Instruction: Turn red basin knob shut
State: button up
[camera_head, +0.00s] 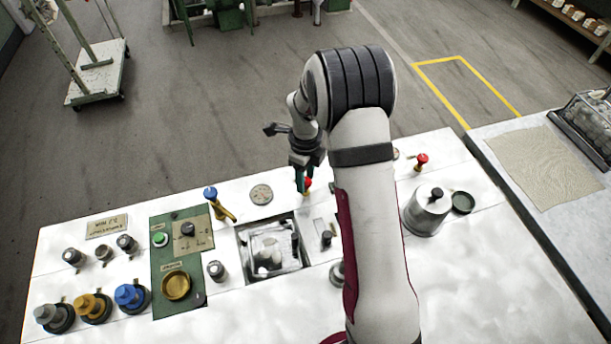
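A small red knob (308,184) shows just right of my gripper's fingertips, behind the square basin (242,252) set in the white bench top. Another red knob (421,160) stands on the bench further right, beyond my arm. My gripper (303,187) points down with its dark green fingers beside or around the nearer red knob. The fingers partly cover this knob, so I cannot tell whether they touch it or how far apart they are. The basin holds a pale, wet-looking mass. The task does not show me which red knob is the basin's.
A blue-topped brass tap (222,207) and a round drain-like disc (261,194) stand left of my gripper. A steel pot (427,212) stands right of my arm. Several knobs and a green panel (163,295) fill the bench's left part. My arm hides the bench's middle right.

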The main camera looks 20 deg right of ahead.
jog(key=shift+o, duration=1.2)
notch_tip(320, 180, up, 16)
jog(key=shift+f, duration=0.1)
jog(key=s+a+r+n+y, duration=0.1)
jog(key=s+a+r+n, duration=0.2)
jog(key=s+n, duration=0.4)
jog(key=s+a+r+n, duration=0.2)
jog(key=s+n, duration=0.3)
jog(key=s, duration=0.4)
jog(key=s+a+f+n, duration=0.1)
jog(key=s+n, duration=0.3)
jog(key=s, duration=0.3)
jog(key=s+a+f+n, duration=0.1)
jog(key=s+a+n, duration=0.1)
jog(key=s+n, duration=0.3)
jog(key=shift+s+f+n+y, duration=0.3)
jog(key=shift+s+f+y, duration=0.1)
jog(key=shift+s, duration=0.45)
